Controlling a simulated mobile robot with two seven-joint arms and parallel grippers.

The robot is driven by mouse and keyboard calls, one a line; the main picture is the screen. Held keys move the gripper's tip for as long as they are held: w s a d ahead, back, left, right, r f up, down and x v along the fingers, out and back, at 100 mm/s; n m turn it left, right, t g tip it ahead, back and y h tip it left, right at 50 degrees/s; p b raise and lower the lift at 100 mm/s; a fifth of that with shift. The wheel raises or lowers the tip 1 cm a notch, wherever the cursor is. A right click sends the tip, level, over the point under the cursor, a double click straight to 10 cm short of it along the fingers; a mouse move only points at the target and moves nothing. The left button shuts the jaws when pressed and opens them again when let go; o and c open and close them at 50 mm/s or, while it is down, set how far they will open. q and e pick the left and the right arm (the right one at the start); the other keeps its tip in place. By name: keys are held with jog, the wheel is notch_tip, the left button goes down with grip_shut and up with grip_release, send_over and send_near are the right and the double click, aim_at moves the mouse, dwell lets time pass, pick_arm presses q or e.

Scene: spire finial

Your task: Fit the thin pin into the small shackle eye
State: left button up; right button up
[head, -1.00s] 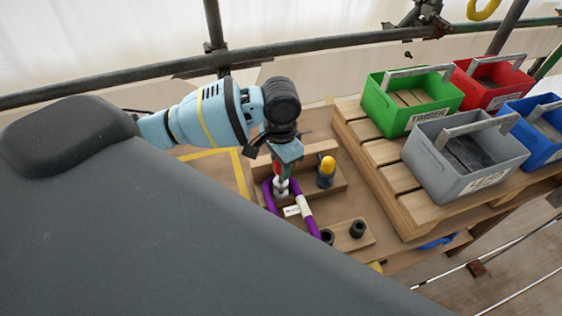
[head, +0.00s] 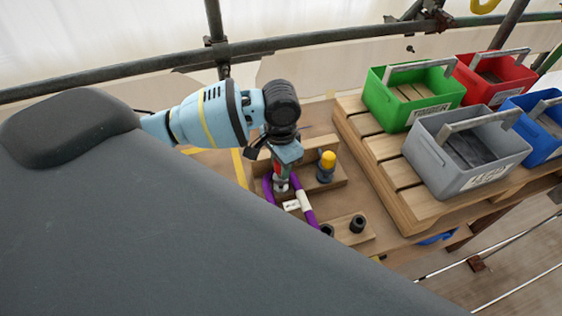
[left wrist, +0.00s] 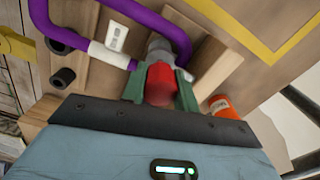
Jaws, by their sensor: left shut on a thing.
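My left gripper (head: 281,171) points down and is shut on a red-headed pin (left wrist: 160,84). The pin's red part also shows between the fingers in the head view. Right below it is a small grey shackle (left wrist: 158,45), joined to a purple sling (head: 307,213). The pin's thin end is hidden, so I cannot tell whether it is in the shackle's eye. My right gripper is not in view.
A yellow-topped piece (head: 327,161) stands on the wooden block close to the right of the gripper. Black hollow cylinders (head: 357,224) stand on a lower block. The sling carries a white tag (head: 291,206). Coloured bins, including a grey one (head: 452,172), fill the pallet at right.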

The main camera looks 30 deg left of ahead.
pick_arm(q)
jog(key=shift+f, duration=0.85)
jog(key=o, duration=1.2)
jog(key=shift+c, duration=0.2)
jog(key=shift+r, duration=3.95)
jog(key=shift+f, duration=0.1)
